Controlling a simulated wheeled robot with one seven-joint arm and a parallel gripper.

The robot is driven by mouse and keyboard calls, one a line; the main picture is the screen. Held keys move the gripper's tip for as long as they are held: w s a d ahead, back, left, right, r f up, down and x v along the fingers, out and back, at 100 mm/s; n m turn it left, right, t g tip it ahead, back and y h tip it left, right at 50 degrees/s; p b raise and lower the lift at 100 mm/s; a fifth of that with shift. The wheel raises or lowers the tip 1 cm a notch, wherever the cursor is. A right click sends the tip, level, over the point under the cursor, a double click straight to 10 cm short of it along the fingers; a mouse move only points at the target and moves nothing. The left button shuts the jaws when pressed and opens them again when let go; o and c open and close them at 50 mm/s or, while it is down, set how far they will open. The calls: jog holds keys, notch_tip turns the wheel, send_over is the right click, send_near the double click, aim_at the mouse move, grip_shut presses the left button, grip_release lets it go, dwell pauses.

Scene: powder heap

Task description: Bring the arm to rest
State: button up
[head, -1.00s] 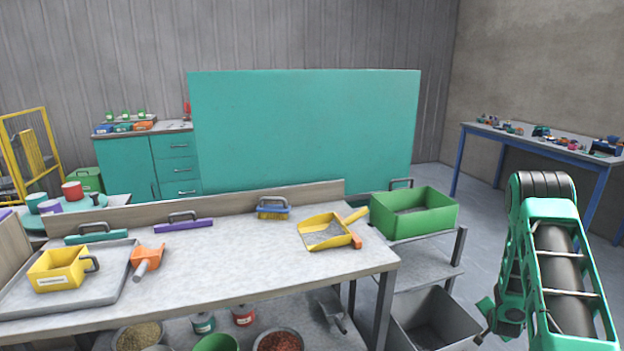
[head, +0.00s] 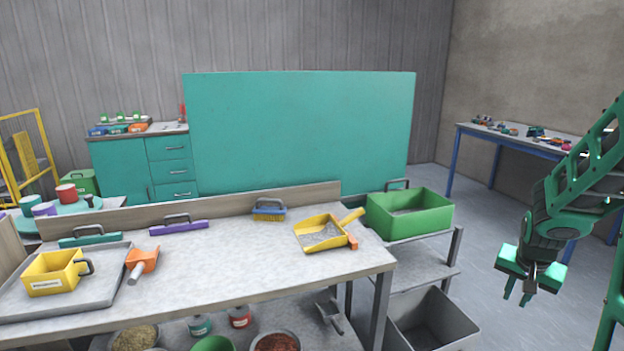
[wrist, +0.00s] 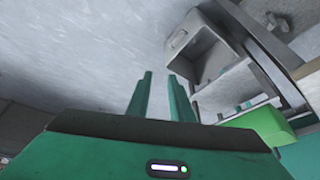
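My gripper (head: 518,292) hangs at the right of the head view, fingers pointing down, over the floor and clear of the workbench. In the wrist view its two green fingers (wrist: 160,88) stand apart with only bare floor between them. It holds nothing. My arm comes in from the right edge of the head view, bent down at the wrist.
The workbench (head: 230,265) bears a yellow dustpan (head: 320,232), a brush, scoops and a yellow box. A green crate (head: 410,222) stands on a side shelf, with a grey bin (head: 438,312) below. A blue-legged table (head: 540,148) stands behind my arm. Floor around my gripper is clear.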

jog(key=s+a+r+n+g+y, duration=0.1)
jog(key=s+a+r, duration=0.2)
jog(key=s, duration=0.5)
jog(key=s+a+r+n+g+y, duration=0.1)
jog(key=s+a+r, duration=0.2)
jog(key=s+a, duration=0.3)
jog(key=s+a+r+n+g+y, duration=0.1)
jog(key=s+a+r, duration=0.2)
jog(key=s, duration=0.8)
jog(key=shift+a+n, duration=0.3)
jog(key=shift+a, duration=0.7)
jog(key=shift+w+f, duration=0.3)
jog(key=shift+w, duration=0.25)
